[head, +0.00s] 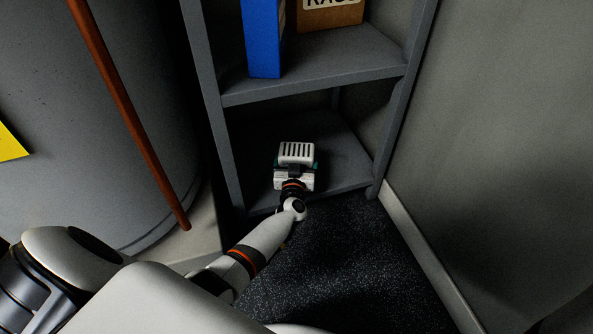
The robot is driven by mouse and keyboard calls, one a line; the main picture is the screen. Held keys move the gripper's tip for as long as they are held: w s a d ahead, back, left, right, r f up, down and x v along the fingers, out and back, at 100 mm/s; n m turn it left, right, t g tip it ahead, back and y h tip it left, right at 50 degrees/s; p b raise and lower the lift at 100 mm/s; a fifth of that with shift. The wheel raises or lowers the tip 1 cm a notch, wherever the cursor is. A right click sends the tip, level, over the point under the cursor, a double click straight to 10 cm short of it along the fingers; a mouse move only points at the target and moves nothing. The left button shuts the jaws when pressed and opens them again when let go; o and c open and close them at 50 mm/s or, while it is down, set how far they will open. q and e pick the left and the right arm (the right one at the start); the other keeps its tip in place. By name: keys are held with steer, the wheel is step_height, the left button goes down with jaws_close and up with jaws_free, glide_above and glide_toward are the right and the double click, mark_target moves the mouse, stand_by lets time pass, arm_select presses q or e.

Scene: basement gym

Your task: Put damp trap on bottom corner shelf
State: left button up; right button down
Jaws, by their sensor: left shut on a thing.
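The damp trap (296,153) is a small white box with dark slots in its top, in the middle of the head view. My left gripper (294,173) is shut on its near side. The damp trap is over the front part of the grey bottom shelf (349,163) of the corner unit. I cannot tell whether it touches the shelf board or is held just above it. The gripper hides part of its front face. My right gripper is not in view.
The shelf above (330,62) holds a blue box (262,38) and a brown carton (330,14). Grey uprights flank the bottom opening. A large grey tank (90,130) and a rust-red pipe (128,115) stand left; a wall is right. The bottom shelf has free room around the trap.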

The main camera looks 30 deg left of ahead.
arm_select(q)
step_height(320, 180, down, 4)
steer(key=b, duration=0.3)
steer(key=shift+r, duration=0.35)
steer(key=shift+f, duration=0.2)
steer(key=o, duration=0.9)
steer(key=shift+c, duration=0.2)
